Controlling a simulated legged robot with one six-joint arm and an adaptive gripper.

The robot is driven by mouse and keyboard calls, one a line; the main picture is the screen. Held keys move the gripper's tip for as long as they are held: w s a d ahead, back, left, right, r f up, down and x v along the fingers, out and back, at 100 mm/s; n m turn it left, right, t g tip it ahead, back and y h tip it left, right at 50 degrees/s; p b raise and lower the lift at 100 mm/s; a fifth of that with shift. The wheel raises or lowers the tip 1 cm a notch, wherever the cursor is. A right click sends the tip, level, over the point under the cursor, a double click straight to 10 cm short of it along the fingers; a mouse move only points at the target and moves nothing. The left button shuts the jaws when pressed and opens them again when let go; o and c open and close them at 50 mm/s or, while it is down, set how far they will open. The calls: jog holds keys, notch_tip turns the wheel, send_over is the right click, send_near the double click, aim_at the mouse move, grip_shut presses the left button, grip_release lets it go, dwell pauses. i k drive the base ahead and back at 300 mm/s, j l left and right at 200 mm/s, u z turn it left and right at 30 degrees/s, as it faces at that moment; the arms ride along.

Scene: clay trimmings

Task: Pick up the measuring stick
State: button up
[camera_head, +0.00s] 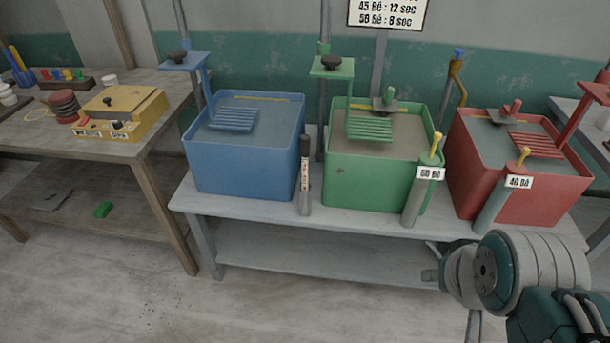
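No thing in view is plainly marked as the measuring stick, so I cannot tell which one it is. A slim black-topped marker-like stick (304,172) with a pale label stands upright in a grey holder between the blue and green tubs. Yellow-topped rods stand in a grey tube (413,202) labelled about 60 Bé and in another tube (492,207) labelled about 40 Bé. Thin yellow strips, such as one (248,98) in the blue tub, lie along the tubs' back edges. My arm enters at the lower right. My gripper's fingers cannot be made out.
A blue tub (243,166), a green tub (375,180) and a red tub (530,195) stand on a pale bench (262,210). A wooden table (155,82) at left bears a yellow box (122,105). Floor in front is clear.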

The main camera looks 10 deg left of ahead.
aim_at(304, 139)
jog(key=i+j, duration=1.1)
jog(key=j, duration=0.25)
